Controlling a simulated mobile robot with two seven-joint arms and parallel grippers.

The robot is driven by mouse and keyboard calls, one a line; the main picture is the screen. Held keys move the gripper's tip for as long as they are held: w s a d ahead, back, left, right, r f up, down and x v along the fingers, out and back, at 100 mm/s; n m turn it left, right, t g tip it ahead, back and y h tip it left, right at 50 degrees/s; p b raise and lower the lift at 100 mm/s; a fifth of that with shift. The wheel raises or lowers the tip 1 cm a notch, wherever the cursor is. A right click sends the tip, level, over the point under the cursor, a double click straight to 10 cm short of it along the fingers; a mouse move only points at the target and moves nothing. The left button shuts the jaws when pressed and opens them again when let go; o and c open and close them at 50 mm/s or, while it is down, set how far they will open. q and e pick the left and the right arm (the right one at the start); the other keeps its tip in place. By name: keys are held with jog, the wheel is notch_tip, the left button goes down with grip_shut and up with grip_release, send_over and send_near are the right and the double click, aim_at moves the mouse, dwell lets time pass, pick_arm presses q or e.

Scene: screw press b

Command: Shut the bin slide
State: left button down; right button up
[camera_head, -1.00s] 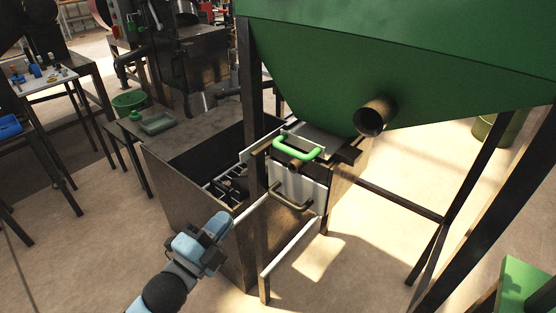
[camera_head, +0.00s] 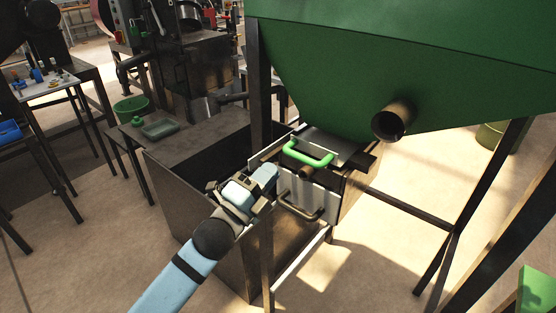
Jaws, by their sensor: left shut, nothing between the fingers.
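Below the green hopper bin (camera_head: 420,75) is a slide assembly with a bright green U-shaped handle (camera_head: 308,154) at its top. My left gripper (camera_head: 272,176) is shut and empty, just left of the pale plate and left of and below the green handle. I cannot tell whether its tips touch the plate or the post beside it. How far the slide stands open is not clear. My right gripper is not in view.
An open-topped metal box (camera_head: 190,205) stands left of the slide. Dark frame posts (camera_head: 266,265) rise close to my left arm. A round spout (camera_head: 392,121) sticks out of the hopper.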

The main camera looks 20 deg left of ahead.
aim_at(290, 148)
pick_arm(q)
jog(key=x, duration=0.3)
jog(key=shift+w, duration=0.2)
jog(key=w, duration=0.1)
jog(key=w+d, duration=0.1)
jog(key=w, duration=0.2)
jog(key=shift+w+d+r, duration=0.1)
jog(key=shift+w+d, duration=0.05)
jog(key=shift+d, duration=0.15)
jog(key=shift+a+r, duration=0.1)
jog(key=shift+r, duration=0.05)
